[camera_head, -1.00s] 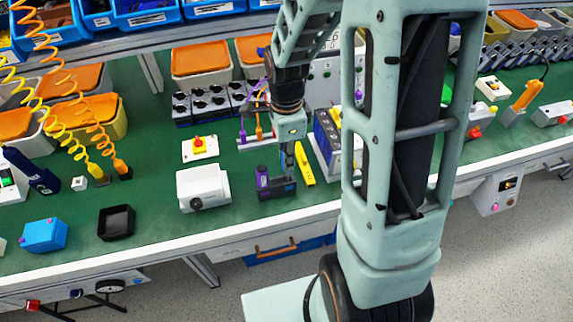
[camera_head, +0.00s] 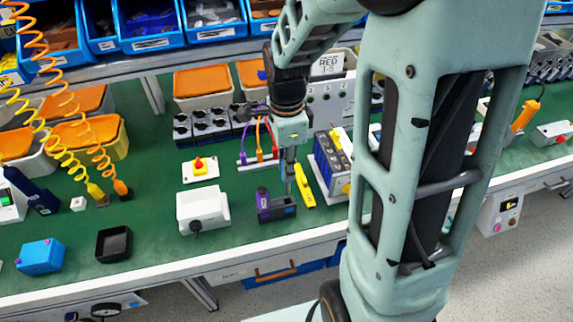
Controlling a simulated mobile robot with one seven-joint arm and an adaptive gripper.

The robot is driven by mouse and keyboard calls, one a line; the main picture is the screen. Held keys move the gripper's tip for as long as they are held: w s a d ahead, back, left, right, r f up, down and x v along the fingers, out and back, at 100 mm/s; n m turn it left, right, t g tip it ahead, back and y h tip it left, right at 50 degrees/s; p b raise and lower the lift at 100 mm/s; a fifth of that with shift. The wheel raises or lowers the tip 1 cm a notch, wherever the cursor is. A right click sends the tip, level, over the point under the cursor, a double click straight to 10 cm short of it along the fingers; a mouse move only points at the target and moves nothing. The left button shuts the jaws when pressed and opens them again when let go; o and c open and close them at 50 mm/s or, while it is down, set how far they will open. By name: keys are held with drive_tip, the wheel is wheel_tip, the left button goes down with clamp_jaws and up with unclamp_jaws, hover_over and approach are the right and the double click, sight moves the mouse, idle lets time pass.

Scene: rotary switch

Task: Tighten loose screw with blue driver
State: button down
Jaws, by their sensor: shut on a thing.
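My gripper (camera_head: 288,168) points straight down over the workbench, its jaws shut on a slim bluish-grey thing that appears to be the blue driver (camera_head: 287,181). The jaws mostly hide it. Its lower end is at the dark block (camera_head: 277,213), over the right part; I cannot tell whether they touch. A purple piece (camera_head: 262,198) stands at the block's left end. A screw is too small to make out. A small rack (camera_head: 256,158) with slim purple, orange and red upright things stands behind my gripper.
A white box with a dark knob (camera_head: 203,209) stands left of the block. A yellow tool (camera_head: 305,187) lies close on the right, before a blue-and-white battery-like unit (camera_head: 332,165). A red-and-yellow switch (camera_head: 199,167) sits farther back.

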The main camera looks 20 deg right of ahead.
drive_tip(key=shift+r+p, duration=2.85)
drive_tip(key=shift+r, duration=0.9)
